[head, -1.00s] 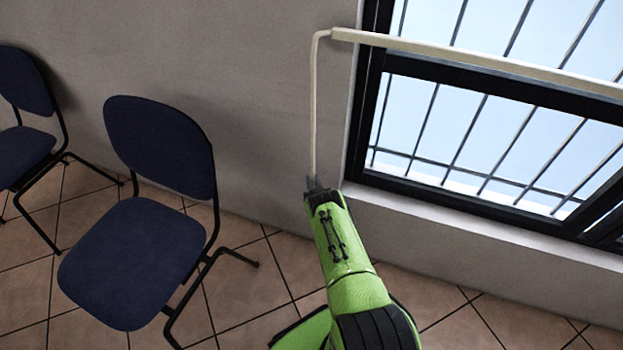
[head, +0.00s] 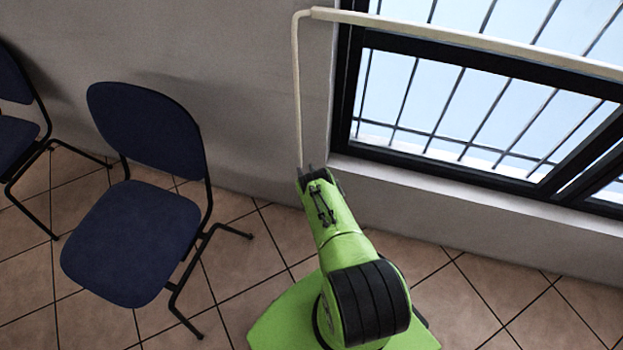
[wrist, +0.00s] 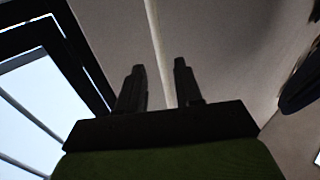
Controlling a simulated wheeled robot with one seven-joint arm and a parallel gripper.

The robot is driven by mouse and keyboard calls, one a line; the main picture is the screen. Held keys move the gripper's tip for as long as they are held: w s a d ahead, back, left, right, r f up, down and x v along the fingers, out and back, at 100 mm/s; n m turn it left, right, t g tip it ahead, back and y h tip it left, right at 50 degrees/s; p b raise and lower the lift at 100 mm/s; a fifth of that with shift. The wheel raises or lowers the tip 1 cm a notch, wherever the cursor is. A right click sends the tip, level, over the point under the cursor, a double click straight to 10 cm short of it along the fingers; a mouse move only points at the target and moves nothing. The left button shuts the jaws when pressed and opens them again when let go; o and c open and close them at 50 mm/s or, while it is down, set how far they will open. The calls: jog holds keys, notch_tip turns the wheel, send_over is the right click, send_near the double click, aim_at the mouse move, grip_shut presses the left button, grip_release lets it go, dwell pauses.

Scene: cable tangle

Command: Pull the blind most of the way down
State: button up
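The blind shows as a cream bar (head: 470,40) running across the upper part of the window, with bare glass below it. A cream cord or wand (head: 297,95) bends from the bar's left end and hangs along the wall. My gripper (head: 311,170) is at the lower visible end of this cord. In the wrist view, my gripper (wrist: 160,85) has its two fingers well apart. The cord (wrist: 159,50) runs between them in the picture. I cannot tell whether it lies between the fingers or behind them. The cord's bottom end is hidden.
The barred window (head: 450,110) has a black frame and a sill below. A dark blue chair (head: 135,240) stands left of my arm, and another chair (head: 15,130) is cut off at the left edge. Tiled floor (head: 480,290) lies open at the lower right.

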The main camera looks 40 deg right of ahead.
jog(key=p+v, duration=0.1)
jog(key=v, duration=0.6)
jog(key=shift+s, duration=0.25)
